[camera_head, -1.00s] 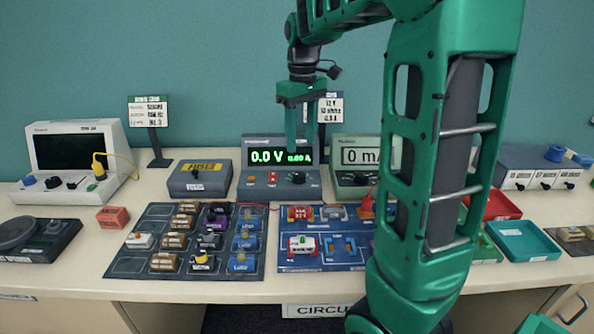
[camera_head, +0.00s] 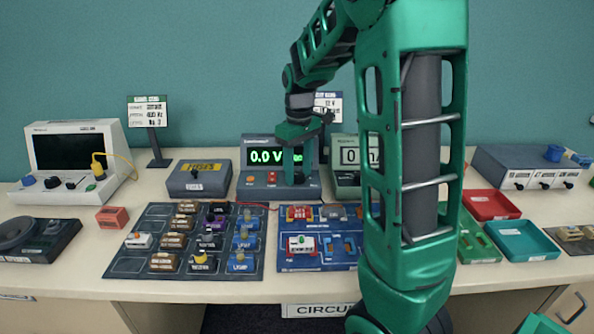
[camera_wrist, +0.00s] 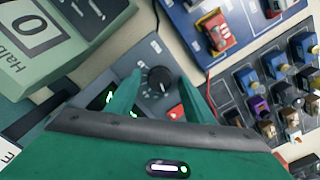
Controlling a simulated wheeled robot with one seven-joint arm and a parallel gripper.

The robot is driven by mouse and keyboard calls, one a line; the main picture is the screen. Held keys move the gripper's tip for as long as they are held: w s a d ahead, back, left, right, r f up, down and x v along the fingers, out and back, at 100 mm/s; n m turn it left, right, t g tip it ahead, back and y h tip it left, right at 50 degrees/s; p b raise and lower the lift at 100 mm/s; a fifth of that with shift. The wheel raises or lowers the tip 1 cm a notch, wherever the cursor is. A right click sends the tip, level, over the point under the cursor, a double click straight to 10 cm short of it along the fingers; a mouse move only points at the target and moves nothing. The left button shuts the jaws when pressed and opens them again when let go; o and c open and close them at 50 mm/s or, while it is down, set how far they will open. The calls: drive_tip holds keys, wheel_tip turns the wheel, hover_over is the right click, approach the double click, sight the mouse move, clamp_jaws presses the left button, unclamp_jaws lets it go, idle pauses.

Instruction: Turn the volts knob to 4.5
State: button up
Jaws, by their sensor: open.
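The power supply (camera_head: 245,182) stands at the back middle of the table. Its green display (camera_head: 264,157) reads 0.0 V; the rest of the readout is partly covered by my gripper. The volts knob (camera_wrist: 158,80) is a round black dial with tick marks around it, in the wrist view. My gripper (camera_head: 297,172) points down at the knob area, and its fingers largely cover the knob in the head view. In the wrist view my open gripper (camera_wrist: 159,76) has one finger on each side of the knob; I cannot tell whether they touch it.
A red button (camera_wrist: 176,112) sits close to one finger on the panel. The green meter (camera_head: 345,185) stands just right of the supply, and a small sign (camera_head: 328,106) rises behind. The blue circuit board (camera_head: 318,262) and dark parts board (camera_head: 128,262) lie in front.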

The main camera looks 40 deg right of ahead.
drive_tip(key=shift+c, duration=0.6)
drive_tip(key=c, duration=0.9)
drive_tip(key=shift+d, duration=0.15)
drive_tip(key=shift+m, duration=0.4)
drive_tip(key=m, duration=0.4)
drive_tip(key=shift+m, duration=0.4)
drive_tip(key=m, duration=0.6)
